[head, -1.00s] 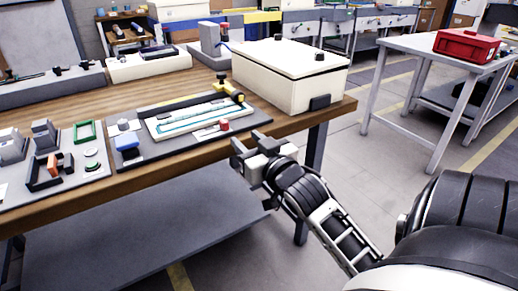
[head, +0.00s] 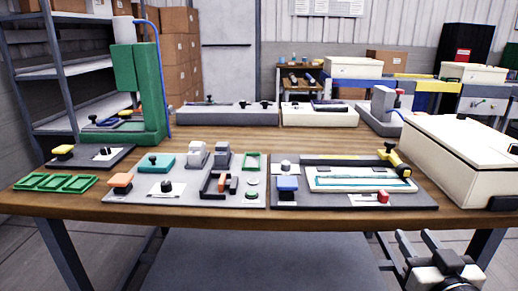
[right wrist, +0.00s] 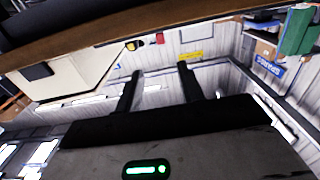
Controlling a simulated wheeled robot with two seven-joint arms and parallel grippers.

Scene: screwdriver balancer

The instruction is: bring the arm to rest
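My right gripper (head: 420,243) is low at the right in the head view, in front of the workbench's front edge and below its top. In the right wrist view its two fingers (right wrist: 158,82) stand apart with nothing between them, so it is open and empty. It touches nothing that I can see. My left gripper is in neither view. The wooden workbench (head: 240,222) fills the middle of the head view. A yellow and black tool (head: 396,160) lies at the right end of a dark grey board (head: 400,201).
A large cream box (head: 450,150) stands at the bench's right end, above my right gripper. A green column (head: 140,85) with a blue cable stands at the back left. A grey board (head: 135,193) holds several small parts. Green trays (head: 55,183) lie at the left. A bench leg (head: 486,245) stands near the gripper.

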